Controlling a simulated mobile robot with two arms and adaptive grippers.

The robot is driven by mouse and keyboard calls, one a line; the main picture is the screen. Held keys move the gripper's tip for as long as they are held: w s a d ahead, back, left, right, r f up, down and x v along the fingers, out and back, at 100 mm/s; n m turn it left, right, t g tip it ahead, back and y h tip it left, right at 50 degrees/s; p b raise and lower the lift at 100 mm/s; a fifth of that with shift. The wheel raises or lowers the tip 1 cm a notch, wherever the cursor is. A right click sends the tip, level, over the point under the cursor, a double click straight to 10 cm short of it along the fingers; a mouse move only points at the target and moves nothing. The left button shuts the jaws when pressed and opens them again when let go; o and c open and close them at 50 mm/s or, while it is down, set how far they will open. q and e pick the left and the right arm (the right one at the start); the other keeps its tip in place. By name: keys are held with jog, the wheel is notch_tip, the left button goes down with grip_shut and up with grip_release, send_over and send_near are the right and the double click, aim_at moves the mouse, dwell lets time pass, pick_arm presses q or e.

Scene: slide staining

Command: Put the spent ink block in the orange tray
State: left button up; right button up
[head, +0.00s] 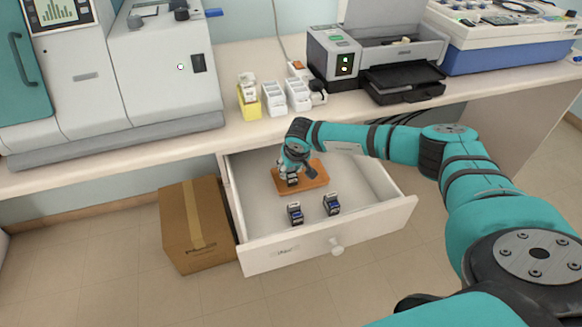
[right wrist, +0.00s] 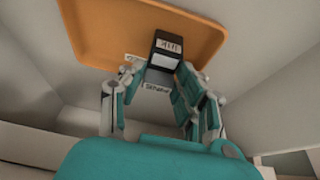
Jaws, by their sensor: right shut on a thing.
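The orange tray (head: 317,180) lies in the back part of the open drawer. It fills the upper part of the right wrist view (right wrist: 100,32). My right gripper (head: 292,178) points down over the tray's left part. In the right wrist view it is shut on a dark ink block (right wrist: 166,46) with pale labels, taken as the spent one; the label print is too blurred to read surely. The block overlaps the tray's near edge there; I cannot tell whether it touches the tray. My left gripper is not in view.
The open drawer (head: 385,212) holds two other dark ink blocks, one front left (head: 295,213) and one to its right (head: 332,205). A cardboard box (head: 188,230) stands left of the drawer. A printer (head: 335,62) and small cartridge holders (head: 272,97) stand on the counter above.

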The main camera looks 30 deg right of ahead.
jog(key=o, duration=1.1)
jog(key=shift+f, duration=0.1)
jog(key=shift+o, duration=0.2)
jog(key=shift+r, duration=0.3)
jog(key=b+v, duration=0.1)
jog(key=v, duration=1)
jog(key=shift+s+r, duration=0.3)
jog(key=shift+a, duration=0.1)
